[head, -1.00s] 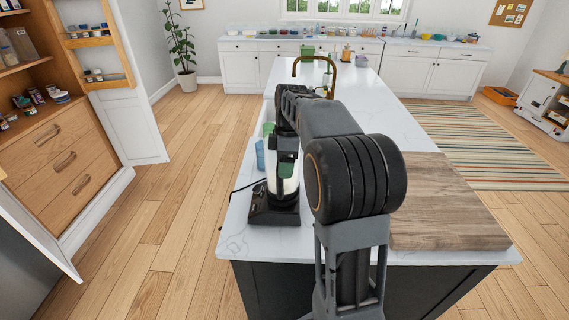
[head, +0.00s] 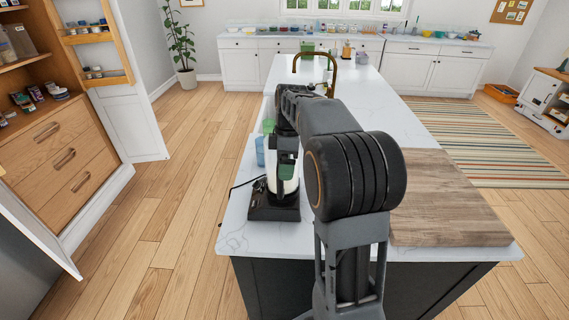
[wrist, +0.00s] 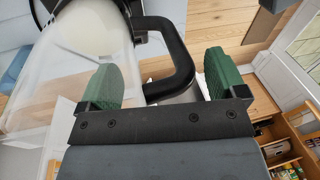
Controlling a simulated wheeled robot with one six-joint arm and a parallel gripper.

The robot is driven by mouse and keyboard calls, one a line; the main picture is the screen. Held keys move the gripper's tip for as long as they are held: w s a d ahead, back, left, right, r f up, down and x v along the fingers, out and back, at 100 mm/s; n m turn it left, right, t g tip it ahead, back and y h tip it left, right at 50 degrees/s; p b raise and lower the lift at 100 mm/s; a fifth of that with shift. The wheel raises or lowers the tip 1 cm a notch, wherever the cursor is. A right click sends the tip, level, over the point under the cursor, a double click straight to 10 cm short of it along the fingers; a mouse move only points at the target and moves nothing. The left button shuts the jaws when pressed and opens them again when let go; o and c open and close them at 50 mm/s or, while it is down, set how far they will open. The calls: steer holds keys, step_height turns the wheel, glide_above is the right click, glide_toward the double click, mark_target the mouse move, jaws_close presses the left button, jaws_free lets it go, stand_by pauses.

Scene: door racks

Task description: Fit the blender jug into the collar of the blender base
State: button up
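The blender base (head: 273,208) is black and stands on the near left of the white island counter. The clear jug (head: 272,180) stands upright over it, its lower end meeting the base; my arm hides part of it and the collar. In the wrist view the jug (wrist: 75,85) shows at the left with its black D-shaped handle (wrist: 184,62). My gripper (wrist: 165,82) has its two green-padded fingers apart, either side of the handle, with visible gaps. The gripper also shows in the head view (head: 287,168), close against the jug's near side.
A cord runs left from the base toward the counter edge. A blue container (head: 260,151) stands behind the jug. A wooden board (head: 450,195) lies at the right of the counter. A brass tap (head: 318,62) and small items stand farther back.

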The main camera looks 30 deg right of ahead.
steer(key=shift+o, duration=0.4)
steer(key=v, duration=1.3)
steer(key=shift+r+p, duration=0.4)
steer(key=shift+d, duration=0.1)
steer(key=s+a+f+m+t+h, duration=0.1)
steer(key=s+a+f+m+t, duration=0.2)
steer(key=s+a+f+m, duration=0.3)
steer(key=s+a+f+m+t, duration=0.3)
steer(key=s+a+f+m, duration=0.3)
steer(key=s, duration=0.6)
steer(key=shift+f+m+h, duration=0.4)
steer(key=shift+f+m, duration=0.2)
steer(key=shift+f, duration=0.35)
